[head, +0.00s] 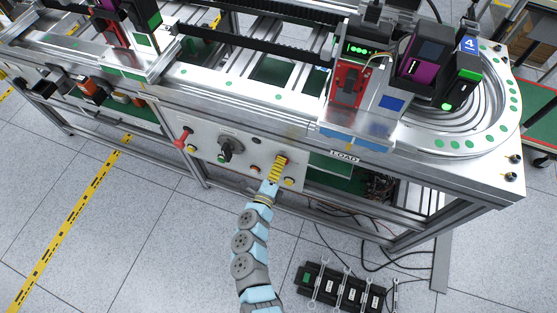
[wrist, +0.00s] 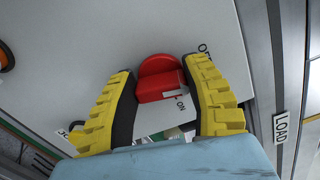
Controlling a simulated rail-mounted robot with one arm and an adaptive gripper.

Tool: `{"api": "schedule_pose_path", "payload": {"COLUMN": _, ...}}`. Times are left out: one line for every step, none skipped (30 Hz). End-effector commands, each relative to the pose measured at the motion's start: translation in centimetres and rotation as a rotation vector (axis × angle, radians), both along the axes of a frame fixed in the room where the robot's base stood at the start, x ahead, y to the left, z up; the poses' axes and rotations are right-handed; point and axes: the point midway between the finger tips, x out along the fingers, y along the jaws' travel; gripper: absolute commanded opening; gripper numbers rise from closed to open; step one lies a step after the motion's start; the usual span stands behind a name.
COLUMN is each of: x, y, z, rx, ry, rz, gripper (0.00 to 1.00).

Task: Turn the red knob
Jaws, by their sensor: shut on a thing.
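The red knob (wrist: 158,80) shows in the wrist view on the pale grey panel (wrist: 75,35). It has a round red base and a raised grip bar with a white mark on its right end, beside the word "ON". My gripper (wrist: 160,66) has yellow ribbed fingers with dark inner pads. The fingers are closed on the knob from left and right. In the head view my gripper (head: 281,160) reaches the right part of the panel front, and it hides the knob there.
The metal conveyor frame (head: 345,152) with the "LOAD" label overhangs above.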

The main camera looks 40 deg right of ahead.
Motion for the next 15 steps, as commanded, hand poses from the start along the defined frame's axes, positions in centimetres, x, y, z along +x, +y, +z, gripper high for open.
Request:
{"api": "schedule_pose_path", "payload": {"x": 0.04, "y": 0.04, "z": 0.19, "rx": -0.012, "ry": 0.034, "rz": 0.002, "gripper": 0.13}}
{"api": "schedule_pose_path", "payload": {"x": 0.04, "y": 0.03, "z": 0.21, "rx": -0.021, "ry": 0.051, "rz": 0.002, "gripper": 0.13}}
{"api": "schedule_pose_path", "payload": {"x": 0.06, "y": 0.01, "z": 0.23, "rx": -0.032, "ry": 0.074, "rz": 0.001, "gripper": 0.13}}
{"api": "schedule_pose_path", "payload": {"x": 0.06, "y": -0.01, "z": 0.23, "rx": -0.04, "ry": 0.089, "rz": 0.0, "gripper": 0.13}}
{"api": "schedule_pose_path", "payload": {"x": 0.05, "y": -0.01, "z": 0.22, "rx": -0.047, "ry": 0.104, "rz": 0.0, "gripper": 0.13}}
{"api": "schedule_pose_path", "payload": {"x": 0.05, "y": -0.01, "z": 0.18, "rx": -0.057, "ry": 0.123, "rz": -0.001, "gripper": 0.13}}
{"api": "schedule_pose_path", "payload": {"x": 0.06, "y": -0.01, "z": 0.14, "rx": -0.063, "ry": 0.136, "rz": -0.001, "gripper": 0.13}}
{"api": "schedule_pose_path", "payload": {"x": 0.06, "y": 0.01, "z": 0.11, "rx": -0.068, "ry": 0.148, "rz": 0.0, "gripper": 0.13}}
{"api": "schedule_pose_path", "payload": {"x": 0.07, "y": 0.01, "z": 0.07, "rx": -0.074, "ry": 0.163, "rz": 0.0, "gripper": 0.13}}
{"api": "schedule_pose_path", "payload": {"x": 0.07, "y": 0.02, "z": 0.03, "rx": -0.079, "ry": 0.173, "rz": 0.0, "gripper": 0.13}}
{"api": "schedule_pose_path", "payload": {"x": 0.07, "y": 0.02, "z": 0.01, "rx": -0.083, "ry": 0.182, "rz": 0.0, "gripper": 0.13}}
{"api": "schedule_pose_path", "payload": {"x": 0.07, "y": 0.02, "z": -0.01, "rx": -0.087, "ry": 0.191, "rz": 0.0, "gripper": 0.13}}
{"api": "schedule_pose_path", "payload": {"x": 0.07, "y": 0.02, "z": -0.03, "rx": -0.09, "ry": 0.197, "rz": 0.0, "gripper": 0.13}}
{"api": "schedule_pose_path", "payload": {"x": 0.07, "y": 0.02, "z": -0.04, "rx": -0.093, "ry": 0.203, "rz": 0.0, "gripper": 0.13}}
{"api": "schedule_pose_path", "payload": {"x": 0.07, "y": 0.02, "z": -0.08, "rx": -0.096, "ry": 0.209, "rz": 0.0, "gripper": 0.13}}
